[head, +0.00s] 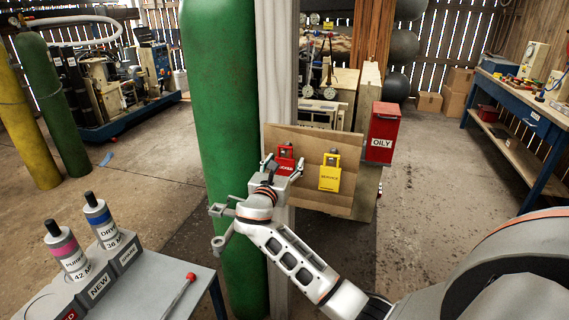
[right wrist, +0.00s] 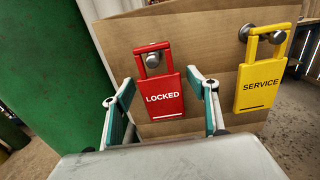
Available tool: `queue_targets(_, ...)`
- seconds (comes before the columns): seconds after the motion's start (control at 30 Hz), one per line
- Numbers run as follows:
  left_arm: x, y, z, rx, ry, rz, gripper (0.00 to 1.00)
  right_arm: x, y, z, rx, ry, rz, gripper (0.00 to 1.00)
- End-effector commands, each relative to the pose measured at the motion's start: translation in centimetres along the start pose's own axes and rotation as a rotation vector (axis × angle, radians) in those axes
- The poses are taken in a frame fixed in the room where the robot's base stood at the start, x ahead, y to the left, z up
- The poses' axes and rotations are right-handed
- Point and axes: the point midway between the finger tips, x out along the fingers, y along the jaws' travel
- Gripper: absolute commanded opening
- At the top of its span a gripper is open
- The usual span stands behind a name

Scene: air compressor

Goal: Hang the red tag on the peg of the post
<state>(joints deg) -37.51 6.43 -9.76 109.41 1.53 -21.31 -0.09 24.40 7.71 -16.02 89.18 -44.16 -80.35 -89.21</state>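A red tag (head: 285,162) marked LOCKED is against a plywood board (head: 312,202) beside a pale upright post (head: 277,60). In the right wrist view the red tag (right wrist: 160,97) hangs upright, its loop around a round metal peg (right wrist: 153,60). My right gripper (head: 283,165) is at the red tag. In the right wrist view its two fingers (right wrist: 165,92) stand apart on either side of the tag, with gaps showing. A yellow SERVICE tag (head: 329,176) hangs from another peg (right wrist: 277,37) to the right. My left gripper is not in view.
A tall green cylinder (head: 222,100) stands close to the left of my right gripper. A red OILY bin (head: 383,130) is behind the board. A grey table (head: 150,285) with labelled blocks is at the lower left. A blue workbench (head: 530,115) is at the right.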

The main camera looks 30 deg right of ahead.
Motion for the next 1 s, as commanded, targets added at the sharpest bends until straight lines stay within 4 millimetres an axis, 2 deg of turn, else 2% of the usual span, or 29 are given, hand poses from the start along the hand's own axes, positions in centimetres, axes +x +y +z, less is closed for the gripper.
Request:
queue_targets(0.33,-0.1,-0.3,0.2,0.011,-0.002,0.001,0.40,0.0,0.0,-0.4,-0.003,0.000,0.000,0.58)
queue_targets(0.57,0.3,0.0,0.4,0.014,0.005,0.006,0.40,-3.5,0.1,-0.7,0.004,0.001,0.002,0.58)
queue_targets(0.8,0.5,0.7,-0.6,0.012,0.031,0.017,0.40,-6.9,0.2,-0.9,0.002,0.001,0.001,0.58)
queue_targets(1.0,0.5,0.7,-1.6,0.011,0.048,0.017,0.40,-7.8,0.1,-0.8,0.002,-0.001,0.001,0.58)
